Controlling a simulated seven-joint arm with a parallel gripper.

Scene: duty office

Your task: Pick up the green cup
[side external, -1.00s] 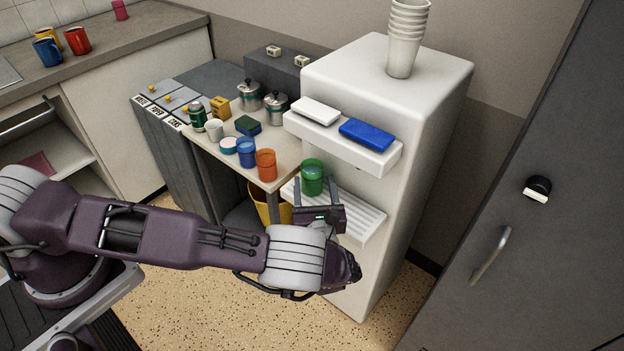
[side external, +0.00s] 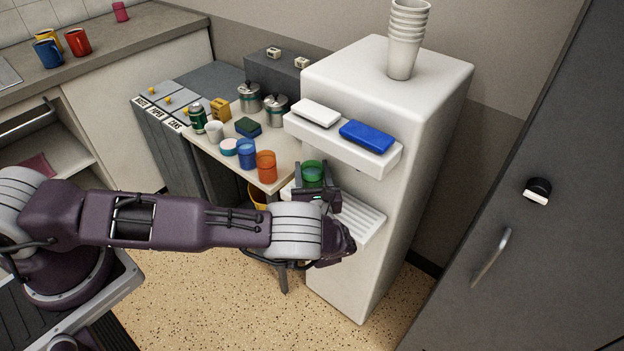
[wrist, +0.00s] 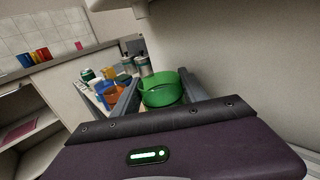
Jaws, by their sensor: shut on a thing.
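The green cup (side external: 313,172) is translucent and stands upright at the drip tray (side external: 362,222) of the white dispenser. My gripper (side external: 316,180) is around the cup from the front, its fingers on either side. It is shut on the cup. In the wrist view the green cup (wrist: 160,88) sits between the two fingers of my gripper (wrist: 155,95), and its open rim shows. The cup's lower part is hidden by my gripper, so I cannot tell whether it touches the tray.
The white dispenser (side external: 345,270) has a ledge (side external: 340,148) above the cup, with a white box and a blue box (side external: 367,135). Left of the cup, a small table holds an orange cup (side external: 266,166), a blue cup (side external: 247,153), tins and pots. Floor in front is clear.

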